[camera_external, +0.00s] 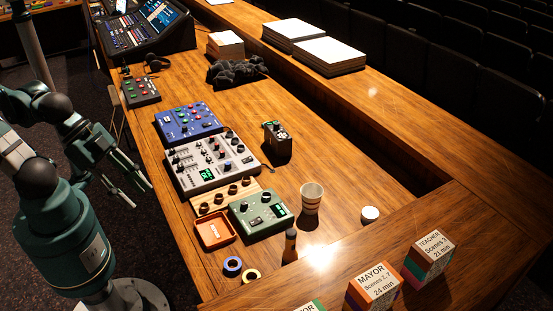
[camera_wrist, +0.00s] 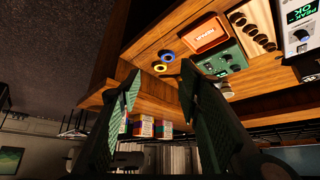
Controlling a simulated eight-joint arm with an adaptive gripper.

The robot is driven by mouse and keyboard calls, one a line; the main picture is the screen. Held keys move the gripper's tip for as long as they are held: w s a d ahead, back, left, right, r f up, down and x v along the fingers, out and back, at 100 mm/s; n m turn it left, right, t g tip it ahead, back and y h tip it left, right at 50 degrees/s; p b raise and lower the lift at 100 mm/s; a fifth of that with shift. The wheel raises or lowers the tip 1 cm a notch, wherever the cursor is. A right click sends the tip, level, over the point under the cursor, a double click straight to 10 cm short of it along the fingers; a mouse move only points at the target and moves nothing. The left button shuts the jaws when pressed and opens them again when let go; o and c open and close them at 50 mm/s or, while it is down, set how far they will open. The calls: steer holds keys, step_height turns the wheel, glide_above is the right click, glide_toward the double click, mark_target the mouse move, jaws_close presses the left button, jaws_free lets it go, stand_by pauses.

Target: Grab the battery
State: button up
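The battery (camera_external: 290,245) looks like a small upright cylinder, dark with a copper-coloured top, on the desk near the corner, in front of the striped cup. I cannot clearly make it out in the wrist view, where a finger may hide it. My gripper (camera_external: 136,192) is off the desk's left side, far from the battery. In the wrist view my gripper (camera_wrist: 159,72) has its two fingers wide apart with nothing between the tips.
Labelled boxes (camera_external: 372,287) stand on the front ledge. The desk's left edge lies between my gripper and these things.

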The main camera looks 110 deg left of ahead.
steer(key=w+a+r+n+g+y+p, duration=0.1)
steer(key=w+a+r+n+g, duration=0.15)
steer(key=w+a, duration=0.9)
steer(key=w+a+r+n+g+y+p, duration=0.15)
steer(key=w+a+r, duration=0.25)
steer(key=w+a, duration=0.75)
steer(key=a+f+n, duration=0.2)
steer(key=a, duration=1.3)
steer(key=a+f+n+g+h+p, duration=0.15)
steer(key=a+f, duration=0.25)
steer(key=a, duration=1)
steer(key=s+a+f+n, duration=0.1)
steer(key=s+a+f, duration=0.2)
steer(key=a+f, duration=0.3)
steer(key=s+a+f+n+g+p, duration=0.1)
steer(key=s+a+f, duration=0.2)
steer(key=a, duration=1.1)
steer(key=s+a+f+n+h, duration=0.1)
steer(key=s+a+f, duration=0.3)
steer(key=a+f, duration=0.4)
steer(key=shift+a+f+n+g+p, duration=0.3)
steer(key=shift+a+n, duration=0.25)
steer(key=shift+a, duration=0.45)
steer(key=shift+s+a+f, duration=0.1)
steer(key=shift+f, duration=0.05)
